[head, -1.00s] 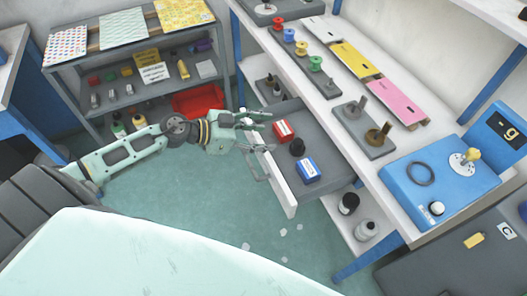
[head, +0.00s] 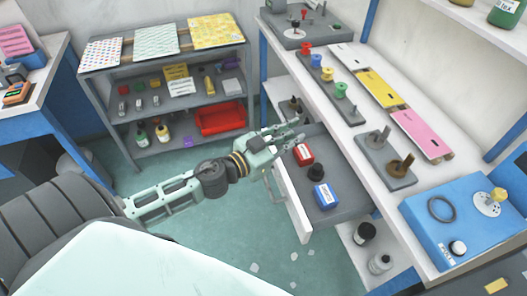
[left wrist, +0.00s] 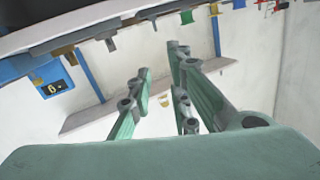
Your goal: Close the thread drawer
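The thread drawer (head: 340,207) is pulled out from under the white workbench, with its pale front panel (head: 296,207) and handle (head: 275,187) facing left. A red box (head: 304,155), a black round item (head: 316,172) and a blue box (head: 325,195) lie inside it. My left gripper (head: 290,134) is at the drawer's far front corner, with its fingers pointing right. I cannot tell whether it touches the drawer. In the left wrist view its fingers (left wrist: 160,100) are spread with nothing between them. My right gripper is not in view.
The white bench top (head: 345,108) above the drawer holds spools, coloured panels and a blue machine (head: 450,225). A grey shelf (head: 150,110) with a red bin (head: 220,118) stands at the back. The green floor (head: 225,220) before the drawer is mostly clear, with pale scraps.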

